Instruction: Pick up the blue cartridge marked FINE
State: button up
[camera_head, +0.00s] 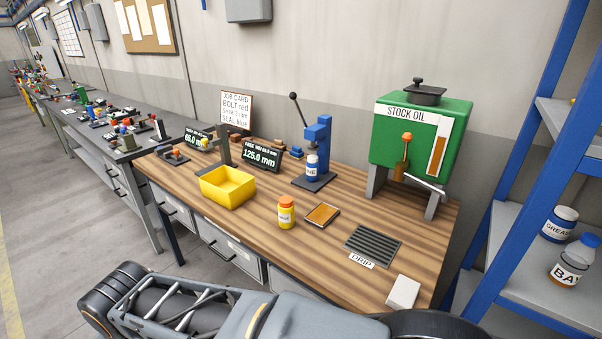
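A small blue and white cartridge (312,167) with a blue cap stands upright on the dark base of a blue hand press (324,135). Its label lettering is small; it seems to end in "NE", but I cannot read it fully. It is under or just in front of the press head. A yellow bottle with an orange cap (287,212) stands upright on the wooden bench (245,226), its label unreadable. Parts of my own arm cross the bottom of the view. My gripper is not in view.
A yellow bin (228,187), a "125.0 mm" display (262,158), a brown pad (322,215), a drip grate (373,244) and a white block (403,292) are on the bench. The green STOCK OIL tank (420,135) stands right of the press. A blue-framed shelf (492,225) is at right.

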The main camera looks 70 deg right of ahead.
aim_at(311, 169)
jog(key=z, duration=0.1)
jog(key=i, duration=1.3)
jog(key=z, duration=0.95)
jog(key=i, duration=1.05)
jog(key=z, duration=1.05)
